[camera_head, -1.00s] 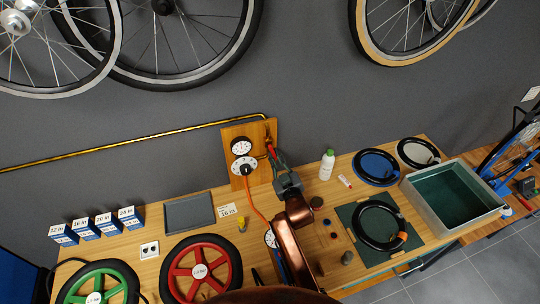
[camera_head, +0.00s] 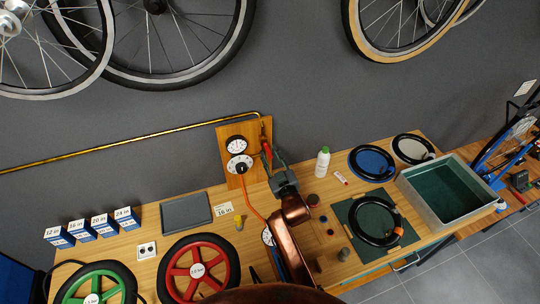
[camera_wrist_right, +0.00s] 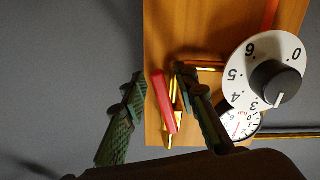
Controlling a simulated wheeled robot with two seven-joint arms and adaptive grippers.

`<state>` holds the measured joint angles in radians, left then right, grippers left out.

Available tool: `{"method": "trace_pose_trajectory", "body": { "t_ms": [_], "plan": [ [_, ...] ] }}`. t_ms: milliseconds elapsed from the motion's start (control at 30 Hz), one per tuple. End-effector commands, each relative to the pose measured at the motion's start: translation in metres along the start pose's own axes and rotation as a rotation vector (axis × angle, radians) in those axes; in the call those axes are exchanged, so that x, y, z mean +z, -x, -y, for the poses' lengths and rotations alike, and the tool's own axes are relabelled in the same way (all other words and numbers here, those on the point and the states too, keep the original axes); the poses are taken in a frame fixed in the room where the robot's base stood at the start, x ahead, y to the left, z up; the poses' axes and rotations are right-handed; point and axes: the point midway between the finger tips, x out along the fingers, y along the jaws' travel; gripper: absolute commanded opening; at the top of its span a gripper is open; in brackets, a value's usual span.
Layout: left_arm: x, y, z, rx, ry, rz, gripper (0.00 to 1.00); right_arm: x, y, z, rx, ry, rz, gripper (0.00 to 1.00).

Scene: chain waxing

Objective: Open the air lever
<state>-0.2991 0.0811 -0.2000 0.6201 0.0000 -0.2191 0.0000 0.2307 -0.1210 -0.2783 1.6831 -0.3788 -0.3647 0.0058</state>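The red air lever (camera_wrist_right: 163,102) is on the brass pipe fitting on the wooden wall board (camera_wrist_right: 215,35). It also shows small in the head view (camera_head: 267,149). My right gripper (camera_wrist_right: 158,100) is open, with one finger on each side of the lever in the wrist view. The right finger is close beside the lever and the brass pipe; the left finger stands apart with a clear gap. I cannot tell whether either finger touches it. In the head view my right gripper (camera_head: 273,164) is at the board's right edge. My left gripper is not in view.
A white dial with a black knob (camera_wrist_right: 275,82) and a pressure gauge (camera_wrist_right: 242,124) sit beside the lever. An orange hose (camera_head: 253,202) runs down from the dial. The bench holds a red wheel (camera_head: 199,271), a bottle (camera_head: 323,162) and a grey basin (camera_head: 450,215).

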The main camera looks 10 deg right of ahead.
Motion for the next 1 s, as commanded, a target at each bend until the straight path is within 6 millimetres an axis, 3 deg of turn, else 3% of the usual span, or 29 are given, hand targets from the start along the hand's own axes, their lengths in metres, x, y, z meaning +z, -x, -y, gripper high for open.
{"method": "trace_pose_trajectory", "body": {
  "t_ms": [167,633,800,1000],
  "plan": [
    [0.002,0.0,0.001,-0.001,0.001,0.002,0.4,0.001,0.013,0.0,0.001,0.0,0.001,0.28],
    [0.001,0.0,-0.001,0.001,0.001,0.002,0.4,0.001,0.102,0.0,0.0,0.0,0.002,0.28],
    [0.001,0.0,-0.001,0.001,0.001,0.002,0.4,0.001,0.117,0.0,0.0,0.0,0.001,0.28],
    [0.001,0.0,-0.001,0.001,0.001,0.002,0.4,0.0,0.12,0.0,0.0,0.0,0.001,0.28]
  ]
}}
